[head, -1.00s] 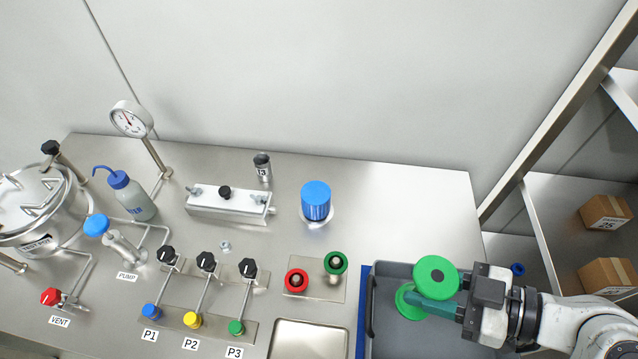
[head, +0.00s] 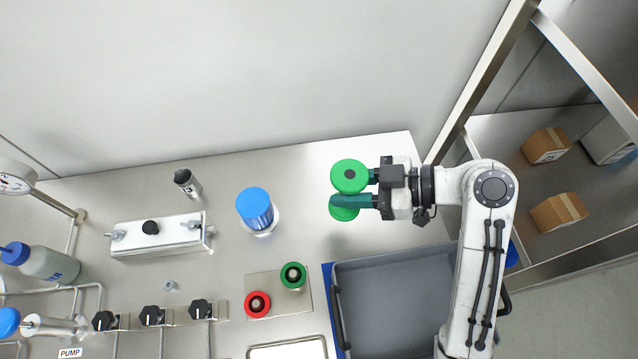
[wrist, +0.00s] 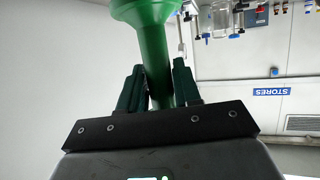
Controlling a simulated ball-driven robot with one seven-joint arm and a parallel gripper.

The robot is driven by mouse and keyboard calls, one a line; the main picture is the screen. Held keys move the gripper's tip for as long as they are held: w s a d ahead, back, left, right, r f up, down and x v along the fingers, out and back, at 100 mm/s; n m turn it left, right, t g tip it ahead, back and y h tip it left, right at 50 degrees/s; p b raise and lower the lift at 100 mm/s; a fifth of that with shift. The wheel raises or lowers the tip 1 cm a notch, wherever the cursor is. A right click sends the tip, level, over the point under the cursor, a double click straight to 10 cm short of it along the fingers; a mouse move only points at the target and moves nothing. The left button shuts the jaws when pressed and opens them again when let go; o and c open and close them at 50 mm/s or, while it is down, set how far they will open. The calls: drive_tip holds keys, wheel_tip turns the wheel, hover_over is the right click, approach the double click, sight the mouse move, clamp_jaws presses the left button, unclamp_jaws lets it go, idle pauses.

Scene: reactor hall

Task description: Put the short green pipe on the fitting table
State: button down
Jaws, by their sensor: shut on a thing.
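The short green pipe (head: 349,174) has a round flange at each end. It is held upright above the back right part of the steel table (head: 310,180), apart from its top as far as I can tell. My gripper (head: 364,189) is shut on the pipe's narrow middle, between the flanges. In the wrist view, the pipe (wrist: 152,40) sits between both dark green fingers. No label in view names the fitting table, so I cannot tell whether this steel table is it.
A grey tray (head: 390,280) stands at the front right of the table. A blue-capped cylinder (head: 255,208), a red ring (head: 257,304) and a green ring (head: 293,275) stand left of my gripper. A shelf with boxes (head: 547,146) is at right. The back right tabletop is clear.

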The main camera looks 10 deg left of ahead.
drive_tip(key=shift+w+a+f+b, duration=0.35)
drive_tip(key=shift+w+a+f, duration=0.5)
drive_tip(key=shift+f, duration=0.8)
drive_tip(key=shift+w+a+f+b, duration=0.35)
drive_tip(key=shift+w+a+f, duration=0.5)
drive_tip(key=shift+f, duration=0.8)
drive_tip(key=shift+w+a+f+b, duration=0.35)
drive_tip(key=shift+w+a+f, duration=0.5)
drive_tip(key=shift+f, duration=0.8)
drive_tip(key=shift+f, duration=0.15)
drive_tip(key=c, duration=0.8)
unclamp_jaws()
drive_tip(key=shift+d+r, duration=0.2)
drive_tip(key=p+v, duration=0.1)
drive_tip(key=v, duration=1)
drive_tip(key=shift+d+r+p, duration=0.1)
drive_tip(key=shift+d+p, duration=0.2)
drive_tip(key=shift+d, duration=0.05)
